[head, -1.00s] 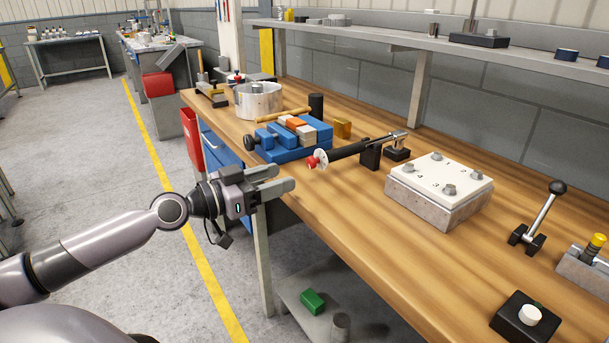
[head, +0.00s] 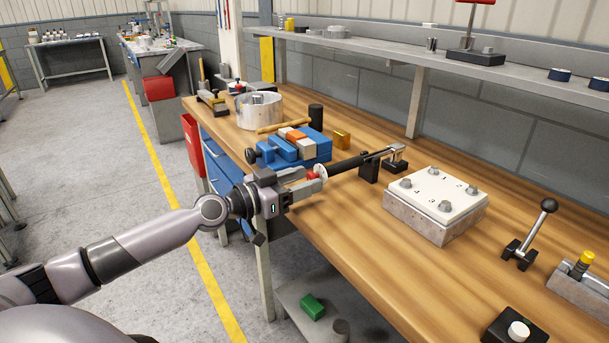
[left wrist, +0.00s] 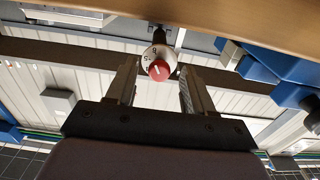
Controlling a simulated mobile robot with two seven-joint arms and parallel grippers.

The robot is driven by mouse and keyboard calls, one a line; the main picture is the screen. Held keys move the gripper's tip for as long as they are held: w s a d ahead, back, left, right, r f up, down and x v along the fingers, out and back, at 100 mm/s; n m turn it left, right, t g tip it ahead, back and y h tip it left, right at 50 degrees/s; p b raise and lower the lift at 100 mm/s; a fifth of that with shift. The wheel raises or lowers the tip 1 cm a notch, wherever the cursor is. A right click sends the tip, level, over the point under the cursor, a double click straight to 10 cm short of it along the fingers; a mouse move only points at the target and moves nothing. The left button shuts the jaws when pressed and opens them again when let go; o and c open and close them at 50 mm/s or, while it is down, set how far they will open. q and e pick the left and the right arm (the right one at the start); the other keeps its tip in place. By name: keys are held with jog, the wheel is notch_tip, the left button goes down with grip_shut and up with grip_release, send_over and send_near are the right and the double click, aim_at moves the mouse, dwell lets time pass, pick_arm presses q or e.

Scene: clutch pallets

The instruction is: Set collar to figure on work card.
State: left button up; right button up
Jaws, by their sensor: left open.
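A black-handled tool (head: 347,164) lies in a black stand on the bench, its handle end pointing toward my left arm. A white collar (head: 320,171) with a red end cap is at that end. In the left wrist view the collar (left wrist: 152,53) shows small dark marks, too small to read surely, and the red cap (left wrist: 159,70) has a white line. My left gripper (head: 314,177) is open, with its fingers on either side of the cap; gaps show in the left wrist view. My right gripper is out of view. I cannot make out a work card.
A blue vise (head: 292,148) with coloured blocks lies just behind the collar. A white numbered plate with bolts (head: 438,187) sits to the right of the tool. A lever (head: 530,235) stands farther right. The bench's front edge is beneath my gripper.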

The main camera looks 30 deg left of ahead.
pick_arm(q)
jog(key=shift+w+d, duration=0.2)
jog(key=shift+w, duration=0.15)
grip_shut()
